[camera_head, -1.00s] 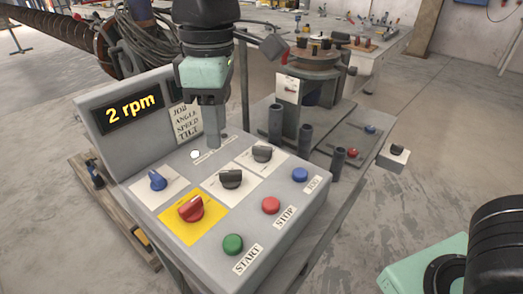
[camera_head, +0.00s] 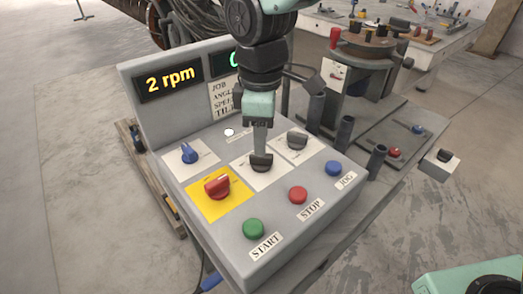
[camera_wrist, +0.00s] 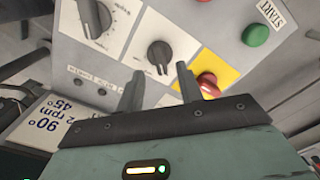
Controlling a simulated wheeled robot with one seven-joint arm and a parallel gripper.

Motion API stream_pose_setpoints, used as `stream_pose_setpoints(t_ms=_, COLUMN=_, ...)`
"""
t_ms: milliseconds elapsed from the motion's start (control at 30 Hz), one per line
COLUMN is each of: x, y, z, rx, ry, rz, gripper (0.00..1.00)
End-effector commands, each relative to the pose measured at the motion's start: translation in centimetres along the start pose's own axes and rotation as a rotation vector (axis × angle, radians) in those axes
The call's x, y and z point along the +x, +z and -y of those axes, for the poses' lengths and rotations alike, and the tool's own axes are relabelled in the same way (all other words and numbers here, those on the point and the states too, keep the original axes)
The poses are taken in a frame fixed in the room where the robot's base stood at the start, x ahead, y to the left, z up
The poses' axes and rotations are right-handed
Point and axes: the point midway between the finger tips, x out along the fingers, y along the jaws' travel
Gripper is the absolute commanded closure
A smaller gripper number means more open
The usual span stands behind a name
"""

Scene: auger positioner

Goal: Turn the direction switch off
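The control panel (camera_head: 222,235) has two black knobs, and their labels are too small to read, so I cannot tell which is the direction switch. The middle black knob (camera_head: 261,163) sits on a white plate, and the other black knob (camera_head: 297,140) is behind it to the right. My gripper (camera_head: 260,152) points down over the middle knob, hiding part of it. The middle knob (camera_wrist: 160,54) appears just beyond the fingertips, apparently not gripped.
A red switch (camera_head: 217,186) on a yellow plate and a blue knob (camera_head: 189,153) are close on the left. Green START (camera_head: 253,229), red STOP (camera_head: 298,195) and blue JOG (camera_head: 333,168) buttons line the front. Displays (camera_head: 170,82) stand behind.

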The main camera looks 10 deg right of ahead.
Motion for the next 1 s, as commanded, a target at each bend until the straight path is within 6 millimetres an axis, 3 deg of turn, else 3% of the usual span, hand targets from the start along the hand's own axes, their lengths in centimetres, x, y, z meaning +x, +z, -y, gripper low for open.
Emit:
stream_pose_setpoints(t_ms=100, x=2.1, y=0.1, z=0.0, rx=0.000, ry=-0.002, rz=0.004, gripper=0.64)
stream_pose_setpoints(t_ms=300, x=4.1, y=0.1, z=0.0, rx=-0.001, ry=-0.001, rz=0.002, gripper=0.64)
stream_pose_setpoints(t_ms=667, x=4.5, y=0.0, z=0.0, rx=0.000, ry=0.001, rz=0.000, gripper=0.64)
stream_pose_setpoints(t_ms=800, x=4.5, y=0.0, z=0.0, rx=0.000, ry=0.001, rz=0.000, gripper=1.00)
stream_pose_setpoints(t_ms=1000, x=4.4, y=0.0, z=0.0, rx=0.003, ry=0.000, rz=0.000, gripper=1.00)
